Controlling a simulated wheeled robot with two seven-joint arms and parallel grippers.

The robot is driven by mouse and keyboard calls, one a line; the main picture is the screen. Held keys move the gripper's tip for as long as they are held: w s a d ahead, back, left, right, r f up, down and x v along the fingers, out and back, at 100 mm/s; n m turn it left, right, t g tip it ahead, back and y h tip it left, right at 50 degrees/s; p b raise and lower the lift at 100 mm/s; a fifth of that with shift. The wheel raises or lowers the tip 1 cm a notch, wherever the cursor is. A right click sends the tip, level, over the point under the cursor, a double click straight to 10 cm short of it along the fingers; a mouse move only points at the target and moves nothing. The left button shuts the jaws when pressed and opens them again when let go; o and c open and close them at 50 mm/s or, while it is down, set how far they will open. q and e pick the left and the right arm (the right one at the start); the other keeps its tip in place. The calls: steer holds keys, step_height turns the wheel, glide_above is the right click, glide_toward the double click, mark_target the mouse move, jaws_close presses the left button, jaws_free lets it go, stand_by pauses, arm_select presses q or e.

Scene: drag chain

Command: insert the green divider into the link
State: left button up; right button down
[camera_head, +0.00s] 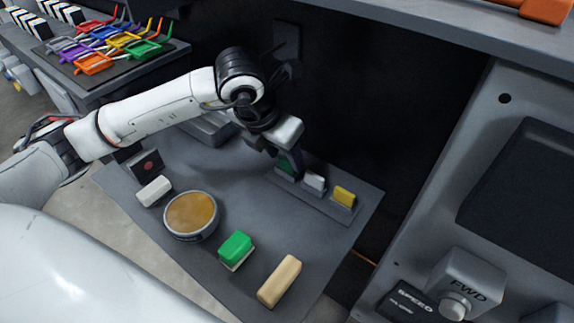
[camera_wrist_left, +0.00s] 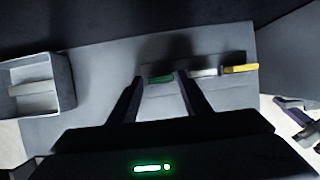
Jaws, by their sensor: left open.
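The green divider (camera_head: 284,167) stands at the left end of a row with a white and a yellow divider; it also shows in the left wrist view (camera_wrist_left: 161,79). My left gripper (camera_head: 284,160) is over it, pointing down. In the left wrist view its two fingers (camera_wrist_left: 162,92) are apart, one on each side of the green divider, with gaps visible. Contact cannot be seen. A grey open box-like part (camera_wrist_left: 37,88) with a bar across it, seemingly the link, lies at the left of the left wrist view. In the head view my arm partly hides it (camera_head: 212,132). My right gripper is not seen.
The white divider (camera_head: 314,182) and yellow divider (camera_head: 344,197) stand close beside the green one. On the grey mat are a round amber-filled tin (camera_head: 191,213), a green block (camera_head: 236,246), a tan block (camera_head: 280,281) and a white block (camera_head: 154,191). The mat's middle is clear.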

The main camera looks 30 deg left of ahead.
arm_select(q)
steer(key=shift+w+f, duration=0.2)
steer(key=shift+f, duration=0.25)
steer(key=shift+c, duration=0.2)
steer(key=c, duration=0.7)
steer(key=shift+c, duration=0.2)
steer(key=shift+r, duration=0.2)
